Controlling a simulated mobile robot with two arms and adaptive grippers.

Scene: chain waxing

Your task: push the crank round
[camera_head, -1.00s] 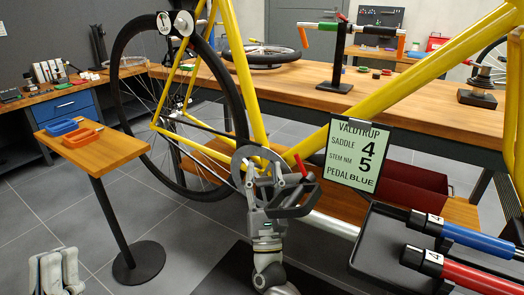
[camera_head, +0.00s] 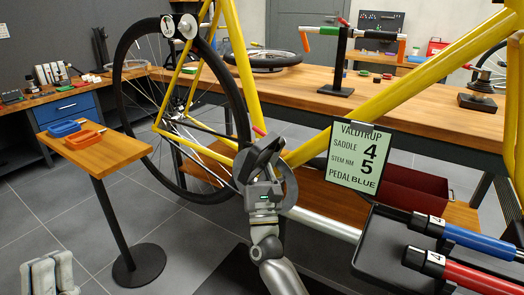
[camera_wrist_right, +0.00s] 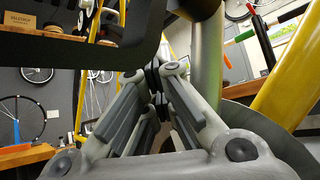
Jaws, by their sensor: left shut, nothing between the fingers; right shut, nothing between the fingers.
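The crank carries a dark pedal (camera_head: 263,152) with a red tip above it, in front of the yellow bike frame (camera_head: 243,70). The grey chainring (camera_head: 289,188) shows behind my right gripper (camera_head: 266,168), which is upright at the crank. Its fingers are partly hidden in the head view. In the right wrist view the fingers of the right gripper (camera_wrist_right: 157,78) are closed together with nothing between them, close to a dark frame-like part (camera_wrist_right: 135,45). I cannot tell whether they touch it. My left gripper (camera_head: 48,268) is shut and empty at the lower left, away from the bike.
A small wooden stand (camera_head: 95,155) holds blue and orange trays left of the rear wheel (camera_head: 122,75). A grey tray (camera_head: 375,245) with blue and red handled tools is at the lower right. A sign (camera_head: 358,158) hangs on the frame. A long workbench (camera_head: 400,105) stands behind.

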